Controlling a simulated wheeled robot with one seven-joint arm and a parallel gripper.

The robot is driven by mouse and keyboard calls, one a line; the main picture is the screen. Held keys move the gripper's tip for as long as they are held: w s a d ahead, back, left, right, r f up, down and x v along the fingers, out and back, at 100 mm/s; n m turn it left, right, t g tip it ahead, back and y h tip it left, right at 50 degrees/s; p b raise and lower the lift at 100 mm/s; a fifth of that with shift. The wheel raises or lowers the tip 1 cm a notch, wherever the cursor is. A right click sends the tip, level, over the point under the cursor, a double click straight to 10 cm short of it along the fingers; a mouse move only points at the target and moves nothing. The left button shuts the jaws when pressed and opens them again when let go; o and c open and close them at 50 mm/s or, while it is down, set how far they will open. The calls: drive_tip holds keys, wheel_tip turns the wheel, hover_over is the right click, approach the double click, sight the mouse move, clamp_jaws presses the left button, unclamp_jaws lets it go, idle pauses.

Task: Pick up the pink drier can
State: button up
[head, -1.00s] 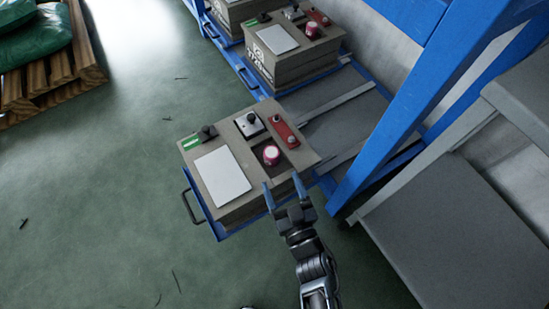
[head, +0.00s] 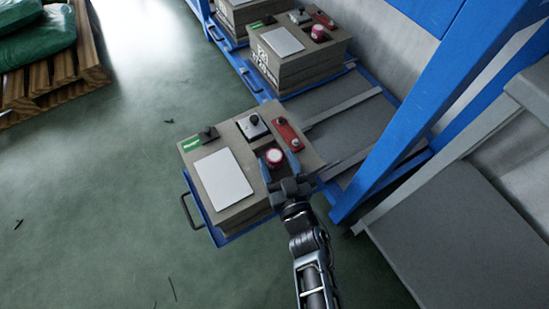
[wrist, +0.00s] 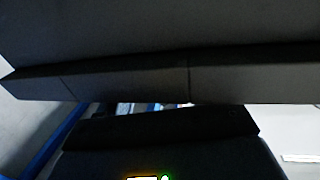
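The pink drier can (head: 274,156), small and round with a pale top, stands on a dark patch on top of the nearer grey-brown block (head: 235,210). My gripper (head: 280,167) is open, with its two blue fingertips apart at the can's near side, one to its left and one to its right. I cannot tell whether either finger touches the can.
A white sheet (head: 222,178), a black-knobbed grey plate (head: 252,127), a red part (head: 290,135) and a black piece (head: 208,134) share the block top. A similar block (head: 300,70) stands behind. A blue post (head: 420,120) rises at right; open floor lies left.

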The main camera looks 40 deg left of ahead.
drive_tip(key=c, duration=1)
drive_tip(key=shift+o, duration=0.2)
